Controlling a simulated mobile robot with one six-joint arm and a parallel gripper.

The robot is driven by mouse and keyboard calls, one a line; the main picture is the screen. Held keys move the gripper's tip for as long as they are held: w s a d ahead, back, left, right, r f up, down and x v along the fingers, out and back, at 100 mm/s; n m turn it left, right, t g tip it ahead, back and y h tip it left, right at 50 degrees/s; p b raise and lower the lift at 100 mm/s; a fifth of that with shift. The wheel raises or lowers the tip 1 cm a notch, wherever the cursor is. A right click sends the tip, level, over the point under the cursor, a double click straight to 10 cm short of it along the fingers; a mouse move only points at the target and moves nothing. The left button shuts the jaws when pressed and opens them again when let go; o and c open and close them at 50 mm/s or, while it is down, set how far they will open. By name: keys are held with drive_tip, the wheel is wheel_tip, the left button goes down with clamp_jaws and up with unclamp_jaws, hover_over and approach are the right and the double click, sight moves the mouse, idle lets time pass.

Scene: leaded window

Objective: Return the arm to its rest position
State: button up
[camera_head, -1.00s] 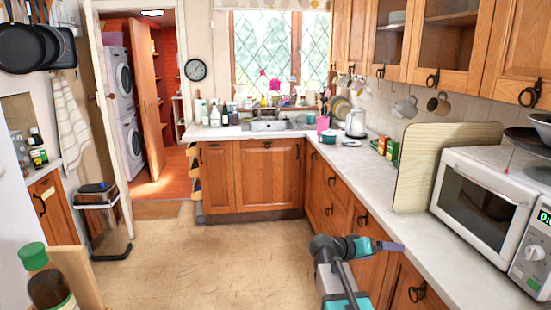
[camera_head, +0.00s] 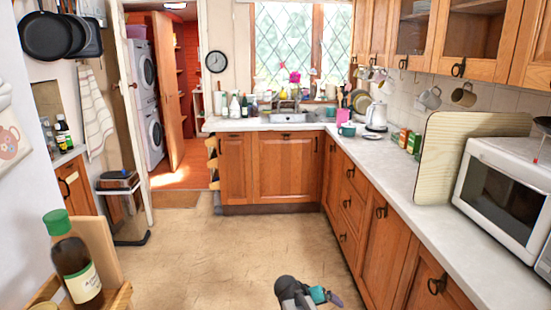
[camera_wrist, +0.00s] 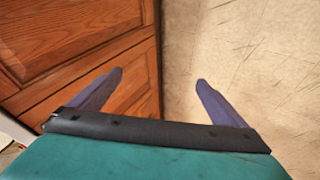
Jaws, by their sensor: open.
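My gripper (camera_head: 331,298) shows at the bottom of the head view, on a low, folded dark and teal arm, in front of the right-hand base cabinets. In the wrist view its two purple-grey fingers (camera_wrist: 160,82) stand wide apart with nothing between them. Behind them are a wooden cabinet front (camera_wrist: 80,45) on the left and pale floor (camera_wrist: 240,50) on the right. Most of the arm is below the head view's edge.
The right counter (camera_head: 400,180) carries a microwave (camera_head: 503,190), a board (camera_head: 455,160) and a kettle (camera_head: 376,116). A bottle (camera_head: 76,262) stands at the lower left. A bin (camera_head: 120,185) stands by the doorway. The middle floor (camera_head: 200,250) is clear.

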drive_tip(key=s+d+f+g+y+p, duration=0.1)
drive_tip(key=s+d+f+g+p, duration=0.15)
drive_tip(key=s+f, duration=0.5)
drive_tip(key=s+d+f+g+y+p, duration=0.1)
drive_tip(key=s+f+g+p, duration=0.2)
drive_tip(key=s, duration=0.8)
drive_tip(key=s+a+f+g+y+p, duration=0.1)
drive_tip(key=s+f+g+y+p, duration=0.1)
drive_tip(key=s, duration=0.9)
drive_tip(key=s+a+f+g+y+p, duration=0.1)
drive_tip(key=s+f+g+y+p, duration=0.1)
drive_tip(key=s, duration=1)
drive_tip(key=shift+a+f, duration=0.3)
drive_tip(key=shift+f, duration=0.1)
drive_tip(key=shift+g, duration=0.25)
